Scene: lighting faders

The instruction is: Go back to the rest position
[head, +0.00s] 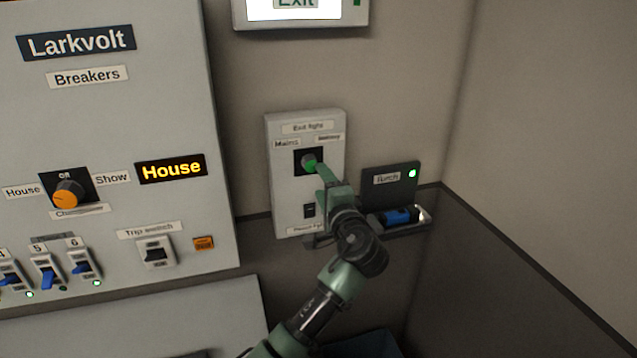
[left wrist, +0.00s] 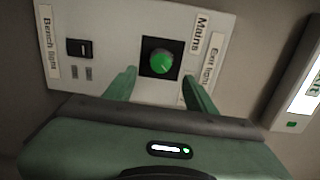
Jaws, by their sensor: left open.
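My left gripper (head: 318,170) is in front of the Exit light panel (head: 275,190), at its green knob (head: 309,162). In the left wrist view my left gripper (left wrist: 160,88) is open, one green finger on either side of the green knob (left wrist: 159,62). The knob sits on a black square plate; I cannot tell whether a finger touches it. The Exit light panel (left wrist: 112,30) shows tilted there, with the black Bench light switch (left wrist: 79,48) to the left. My right gripper is not in view.
Left is the Larkvolt breaker panel (head: 110,120) with an orange changeover knob (head: 68,194), a lit House sign (head: 171,169) and several switches. A torch holder (head: 390,178) with a blue torch (head: 400,216) is right of the gripper. An Exit sign (head: 300,10) hangs above.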

